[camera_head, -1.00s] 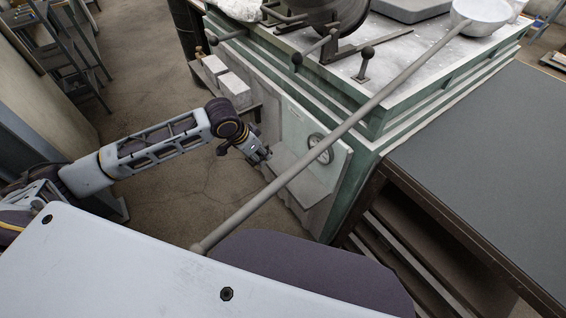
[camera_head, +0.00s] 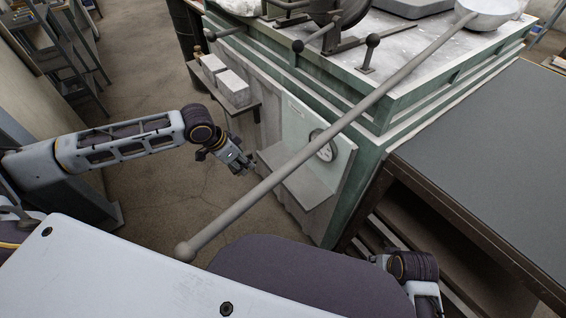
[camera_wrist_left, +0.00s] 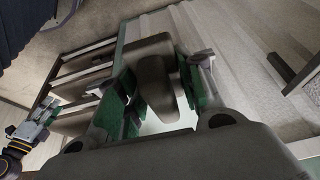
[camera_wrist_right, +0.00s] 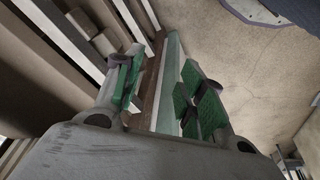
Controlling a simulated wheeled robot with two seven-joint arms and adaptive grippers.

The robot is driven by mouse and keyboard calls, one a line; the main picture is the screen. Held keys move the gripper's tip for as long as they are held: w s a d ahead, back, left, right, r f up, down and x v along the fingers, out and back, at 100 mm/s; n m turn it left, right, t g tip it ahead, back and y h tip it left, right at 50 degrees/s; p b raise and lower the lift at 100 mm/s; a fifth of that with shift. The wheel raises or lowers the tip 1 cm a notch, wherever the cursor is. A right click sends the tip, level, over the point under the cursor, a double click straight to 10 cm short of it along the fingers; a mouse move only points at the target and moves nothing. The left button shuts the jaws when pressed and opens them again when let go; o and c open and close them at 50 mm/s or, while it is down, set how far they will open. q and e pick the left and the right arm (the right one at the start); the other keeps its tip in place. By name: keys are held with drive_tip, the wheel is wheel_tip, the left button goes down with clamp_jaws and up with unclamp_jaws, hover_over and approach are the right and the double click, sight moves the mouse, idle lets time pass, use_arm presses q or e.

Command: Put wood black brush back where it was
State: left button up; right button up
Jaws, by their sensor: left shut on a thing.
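In the left wrist view, a dark brown brush (camera_wrist_left: 149,64) with a broad block-like body sits between the fingers of my left gripper (camera_wrist_left: 163,95), which is shut on it. Its bristles cannot be made out. In the head view, my left gripper (camera_head: 246,165) hangs beside the green machine, just below a small side shelf, and the brush is too small to tell there. My right gripper (camera_wrist_right: 160,85) is open and empty in the right wrist view. In the head view, its arm shows low on the right, by the dark table.
The green machine (camera_head: 365,160) has a side shelf with pale blocks (camera_head: 234,88), a gauge (camera_head: 323,145) and a lower ledge (camera_head: 300,190). A long-handled ladle (camera_head: 330,130) crosses in front diagonally. The dark table (camera_head: 500,150) stands right. Floor left of the machine is clear.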

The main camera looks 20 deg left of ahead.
use_arm(q)
drive_tip(key=shift+s+a+f+b, duration=0.25)
drive_tip(key=shift+a+f+b, duration=0.2)
drive_tip(key=shift+a+b, duration=0.25)
drive_tip(key=shift+s+a+f+b, duration=0.15)
drive_tip(key=shift+a+f+b, duration=0.1)
drive_tip(key=shift+a, duration=0.15)
drive_tip(key=shift+s+a+f+b, duration=0.1)
drive_tip(key=shift+s+a+b, duration=0.1)
drive_tip(key=shift+a, duration=0.15)
use_arm(e)
drive_tip(key=shift+v, duration=3.6)
drive_tip(key=s+f+x, duration=0.1)
drive_tip(key=s+x, duration=0.2)
drive_tip(key=x, duration=0.9)
drive_tip(key=s+x, duration=0.2)
drive_tip(key=x, duration=1)
drive_tip(key=s+d+f, duration=0.2)
drive_tip(key=s+f, duration=0.4)
drive_tip(key=f, duration=0.5)
drive_tip(key=s+d+f, duration=0.3)
drive_tip(key=s+f, duration=0.3)
drive_tip(key=f, duration=0.5)
drive_tip(key=shift+g, duration=0.3)
use_arm(q)
drive_tip(key=shift+w, duration=0.1)
use_arm(e)
drive_tip(key=shift+d+f, duration=0.1)
drive_tip(key=shift+f, duration=0.05)
